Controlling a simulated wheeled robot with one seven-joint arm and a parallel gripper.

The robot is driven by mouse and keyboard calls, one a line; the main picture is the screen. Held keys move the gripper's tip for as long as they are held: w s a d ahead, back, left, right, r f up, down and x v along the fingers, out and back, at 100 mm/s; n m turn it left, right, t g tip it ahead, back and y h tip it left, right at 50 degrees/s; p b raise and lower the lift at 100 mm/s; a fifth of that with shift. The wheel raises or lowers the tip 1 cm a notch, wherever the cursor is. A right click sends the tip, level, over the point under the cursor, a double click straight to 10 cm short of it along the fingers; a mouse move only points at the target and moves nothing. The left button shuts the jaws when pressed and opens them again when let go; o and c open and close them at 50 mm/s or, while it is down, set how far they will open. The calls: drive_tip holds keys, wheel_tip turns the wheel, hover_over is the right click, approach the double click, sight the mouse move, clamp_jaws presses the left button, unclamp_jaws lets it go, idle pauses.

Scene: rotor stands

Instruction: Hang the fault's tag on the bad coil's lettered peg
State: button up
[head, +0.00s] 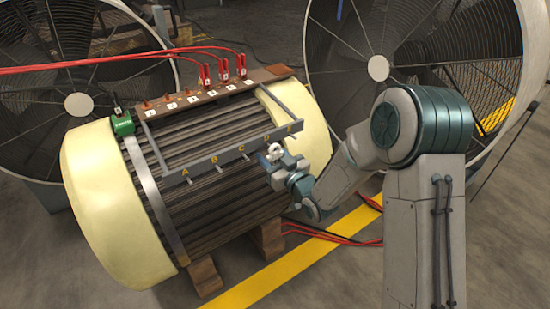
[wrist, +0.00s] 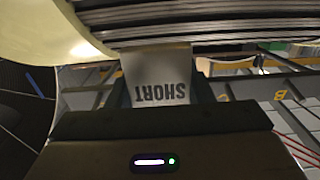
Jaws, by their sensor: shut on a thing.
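My gripper (head: 272,156) is shut on a pale tag (wrist: 160,72) that reads SHORT, upside down in the wrist view. In the head view a small white piece, probably the tag, shows at the gripper's tip. The gripper is by the right end of a grey rail (head: 222,155) lettered A to E, close to letters D and E. Short pegs stick out below the letters; the peg under A (head: 189,181) shows clearly. The gripper covers part of the rail's right end, and I cannot tell whether the tag touches a peg. The coils (head: 225,208) are dark bars along the rotor.
The rotor has cream ends (head: 105,210) and rests on wooden blocks (head: 205,275). A brown terminal board (head: 190,101) with numbered posts and red clips (head: 225,70) lies on top. A green device (head: 122,125) sits at left. Large fans (head: 378,68) stand behind.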

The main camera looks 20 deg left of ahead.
drive_tip(key=shift+w+a+f+b, duration=0.2)
drive_tip(key=shift+w+a, duration=0.25)
drive_tip(key=shift+a, duration=0.1)
drive_tip(key=shift+w+a+f+b, duration=0.15)
drive_tip(key=shift+w+a+b, duration=0.05)
drive_tip(key=shift+w+a, duration=0.3)
drive_tip(key=shift+f+b, duration=0.2)
drive_tip(key=shift+b, duration=0.3)
idle(0.6)
drive_tip(key=o, duration=0.8)
drive_tip(key=shift+o, duration=0.2)
drive_tip(key=shift+b+v, duration=1.25)
drive_tip(key=shift+v, duration=3.8)
